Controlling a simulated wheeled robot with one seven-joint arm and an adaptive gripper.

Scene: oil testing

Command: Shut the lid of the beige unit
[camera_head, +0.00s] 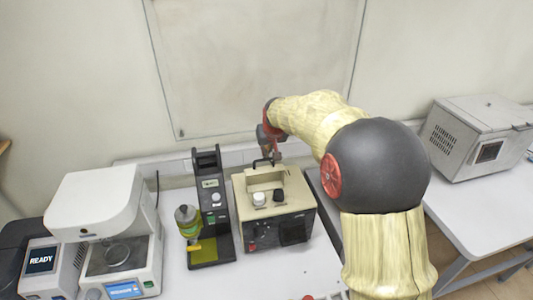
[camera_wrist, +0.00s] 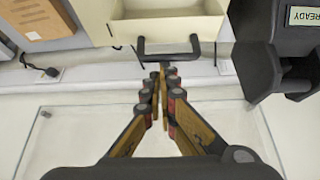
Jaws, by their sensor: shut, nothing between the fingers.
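The beige unit (camera_head: 293,205) stands on the table, right of centre, with a white knob and a black knob on top. A recessed, beige box-like part lies at its back and shows in the wrist view (camera_wrist: 165,30). A black bar handle (camera_head: 263,162) is at the rear edge; in the wrist view the handle (camera_wrist: 168,55) crosses just beyond my fingertips. I cannot tell the lid's exact angle. My gripper (camera_wrist: 162,68) is shut and empty, behind the unit, with its tips at or very near the handle. Contact is unclear. In the head view my arm partly hides the gripper.
A black tester (camera_head: 206,205) with a green-yellow bottle (camera_head: 188,222) stands close to the unit's left. A white instrument (camera_head: 105,205) is farther left. A grey metal box (camera_head: 475,135) sits on the right table. The wall is close behind.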

